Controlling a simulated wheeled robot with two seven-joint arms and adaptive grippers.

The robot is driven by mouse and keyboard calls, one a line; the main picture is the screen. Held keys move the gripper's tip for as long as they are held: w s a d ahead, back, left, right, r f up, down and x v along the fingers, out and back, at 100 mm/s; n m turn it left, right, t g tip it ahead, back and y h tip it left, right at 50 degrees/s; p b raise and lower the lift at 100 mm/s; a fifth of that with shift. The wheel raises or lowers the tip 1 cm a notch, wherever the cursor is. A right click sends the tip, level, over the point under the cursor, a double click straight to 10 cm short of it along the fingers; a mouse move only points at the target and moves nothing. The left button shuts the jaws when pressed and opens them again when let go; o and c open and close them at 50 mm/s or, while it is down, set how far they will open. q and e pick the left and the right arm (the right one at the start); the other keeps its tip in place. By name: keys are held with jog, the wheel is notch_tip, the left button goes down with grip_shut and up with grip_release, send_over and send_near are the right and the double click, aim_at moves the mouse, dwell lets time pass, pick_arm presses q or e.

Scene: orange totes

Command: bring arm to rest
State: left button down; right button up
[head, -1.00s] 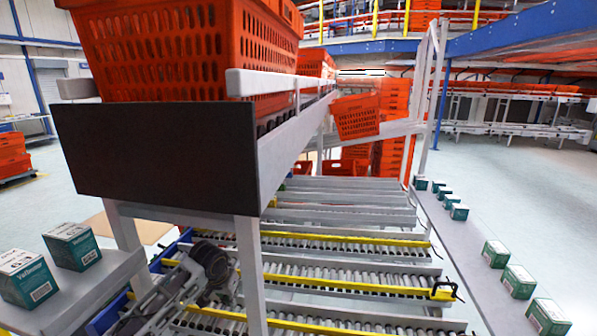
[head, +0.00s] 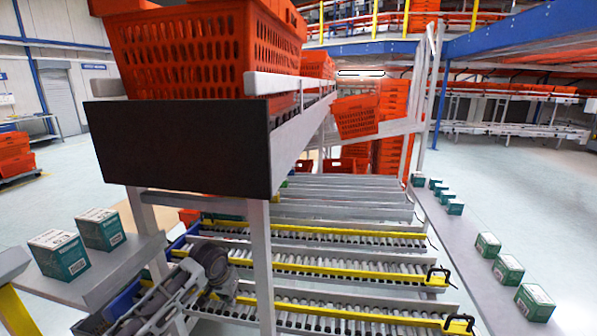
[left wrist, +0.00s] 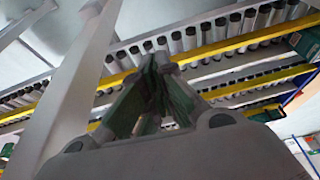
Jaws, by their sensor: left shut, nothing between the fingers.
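My left arm reaches in at the lower left of the head view, behind a grey post. My left gripper (head: 222,279) is beside the roller lanes, partly hidden by its own links and the post. In the left wrist view, its dark green fingers (left wrist: 152,92) come together at the tips, with nothing held between them. Rollers and yellow rails lie behind the fingers there. My right gripper is not in view.
A grey post (head: 261,270) stands close to my left arm. An orange tote (head: 185,55) sits above on a rack with a dark end panel (head: 180,148). Teal boxes stand on the left shelf (head: 110,275) and the right ledge (head: 455,235). Open floor (head: 520,190) lies to the right.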

pick_arm(q)
jog(key=s+a+f+n, duration=0.1)
jog(key=s+a+f, duration=0.1)
jog(key=f, duration=0.9)
jog(key=s+a+f, duration=0.1)
jog(key=a+f, duration=0.1)
jog(key=f, duration=0.9)
jog(key=s+a+f, duration=0.2)
jog(key=s+f, duration=0.4)
jog(key=f, duration=0.3)
jog(key=s+a+f, duration=0.1)
jog(key=s+f, duration=0.6)
jog(key=f, duration=0.2)
jog(key=s+f+g+y, duration=0.1)
jog(key=s+f, duration=0.6)
jog(key=s, duration=0.2)
jog(key=s+f+g, duration=0.1)
jog(key=s+f, duration=0.5)
jog(key=s, duration=0.4)
jog(key=s+f, duration=0.3)
jog(key=s, duration=0.8)
jog(key=s+d+f+m+g, duration=0.1)
jog(key=s+f, duration=0.2)
jog(key=s, duration=0.8)
jog(key=shift+s+d+f, duration=0.15)
jog(key=shift+s+d, duration=0.05)
jog(key=shift+w, duration=0.1)
